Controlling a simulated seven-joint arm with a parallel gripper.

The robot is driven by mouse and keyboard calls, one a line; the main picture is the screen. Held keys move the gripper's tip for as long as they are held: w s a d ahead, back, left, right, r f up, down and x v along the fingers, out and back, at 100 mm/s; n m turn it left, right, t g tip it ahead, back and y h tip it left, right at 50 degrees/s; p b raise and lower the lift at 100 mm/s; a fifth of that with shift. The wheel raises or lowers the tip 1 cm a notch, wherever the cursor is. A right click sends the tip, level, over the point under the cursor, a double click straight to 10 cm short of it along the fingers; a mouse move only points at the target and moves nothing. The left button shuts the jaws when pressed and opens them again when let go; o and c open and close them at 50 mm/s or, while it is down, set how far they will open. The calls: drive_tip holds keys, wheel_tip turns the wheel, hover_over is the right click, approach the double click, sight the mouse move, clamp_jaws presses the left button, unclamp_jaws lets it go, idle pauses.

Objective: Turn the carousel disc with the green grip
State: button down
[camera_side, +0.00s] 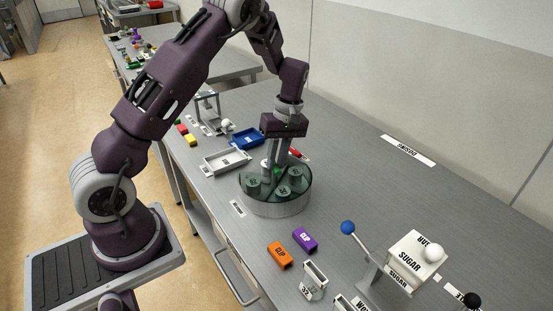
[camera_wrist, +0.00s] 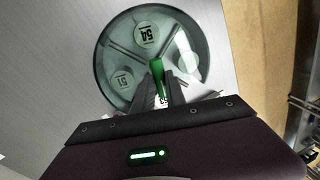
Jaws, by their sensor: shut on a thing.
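The carousel disc (camera_side: 256,193) is a round grey unit with a dark, see-through top on the bench. Labelled round pots stand in its sections; in the wrist view two read 54 (camera_wrist: 143,36) and 51 (camera_wrist: 123,79). The green grip (camera_wrist: 157,72) stands up from the disc, and a little of it shows in the side view (camera_side: 278,171). My gripper (camera_wrist: 162,92) points down over the disc, its fingers shut on the green grip. The fingers hide the lower part of the grip and part of the disc.
A blue tray (camera_side: 247,138) and a white tray (camera_side: 226,161) lie behind the disc. An orange block (camera_side: 279,255) and a purple block (camera_side: 305,239) lie in front. A white sugar box (camera_side: 414,258) and a blue-knobbed lever (camera_side: 348,228) stand front right. Bench right of the disc is clear.

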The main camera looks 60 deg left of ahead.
drive_tip(key=shift+n, duration=1)
drive_tip(key=shift+n+h, duration=0.3)
drive_tip(key=shift+n, duration=0.1)
drive_tip(key=c, duration=1.4)
unclamp_jaws()
drive_tip(key=shift+o, duration=0.2)
wheel_tip(320, 180, up, 7)
drive_tip(key=w, duration=0.1)
drive_tip(key=shift+w, duration=0.2)
